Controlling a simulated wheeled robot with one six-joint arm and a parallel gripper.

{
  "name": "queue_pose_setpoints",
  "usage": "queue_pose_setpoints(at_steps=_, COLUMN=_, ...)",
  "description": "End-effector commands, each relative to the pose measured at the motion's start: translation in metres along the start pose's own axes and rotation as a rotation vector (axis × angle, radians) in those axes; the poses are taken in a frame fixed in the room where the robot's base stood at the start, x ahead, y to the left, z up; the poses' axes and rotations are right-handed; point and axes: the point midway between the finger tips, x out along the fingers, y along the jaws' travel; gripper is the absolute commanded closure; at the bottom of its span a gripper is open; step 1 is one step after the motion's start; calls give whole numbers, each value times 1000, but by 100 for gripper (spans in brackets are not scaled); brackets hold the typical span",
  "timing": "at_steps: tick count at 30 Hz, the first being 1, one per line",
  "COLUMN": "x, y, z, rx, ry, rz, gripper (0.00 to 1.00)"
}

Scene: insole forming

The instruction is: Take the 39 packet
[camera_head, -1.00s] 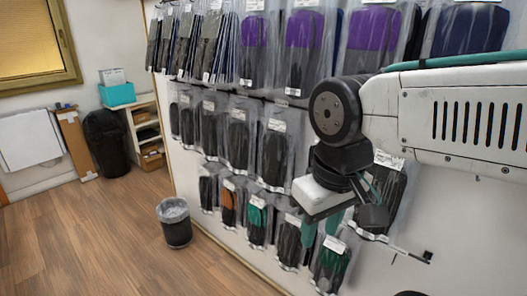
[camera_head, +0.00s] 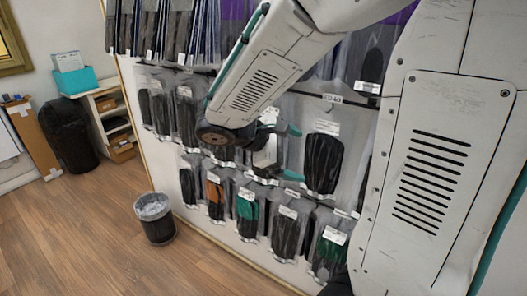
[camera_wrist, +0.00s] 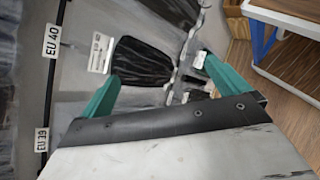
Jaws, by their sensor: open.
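My gripper (camera_wrist: 160,69) is open, its two teal fingers apart with nothing held. In the head view my gripper (camera_head: 292,152) is at the middle row of hanging packets, pointing right. A clear packet with a black insole (camera_wrist: 142,62) and a white label shows beyond and between the fingertips in the wrist view. It lines up nearest the EU 40 tag (camera_wrist: 52,40). A lower tag (camera_wrist: 42,138) seems to read EU 39. The packet by that tag is mostly hidden behind my gripper. The black-insole packet (camera_head: 322,163) hangs just right of my gripper.
A lower row holds packets with black, orange and green insoles, such as a green one (camera_head: 247,208). Packets with purple and dark insoles hang above. A waste bin (camera_head: 155,218) stands on the open wooden floor at left. A shelf (camera_head: 108,125) stands farther back.

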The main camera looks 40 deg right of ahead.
Motion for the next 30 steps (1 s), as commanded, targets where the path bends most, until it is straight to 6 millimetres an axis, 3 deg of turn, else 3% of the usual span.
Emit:
queue_pose_setpoints(at_steps=3, x=7, y=30, z=-44, rx=-182, ry=-111, rz=192, gripper=0)
queue_pose_setpoints(at_steps=7, x=8, y=55, z=-97, rx=-363, ry=-202, rz=400, gripper=0)
queue_pose_setpoints(at_steps=12, x=5, y=68, z=-161, rx=-543, ry=-270, rz=617, gripper=0)
queue_pose_setpoints(at_steps=15, x=3, y=69, z=-187, rx=-608, ry=-288, rz=699, gripper=0)
queue_pose_setpoints(at_steps=20, x=5, y=72, z=-204, rx=-650, ry=-299, rz=757, gripper=0)
queue_pose_setpoints(at_steps=30, x=29, y=104, z=-202, rx=-650, ry=-301, rz=758, gripper=0)
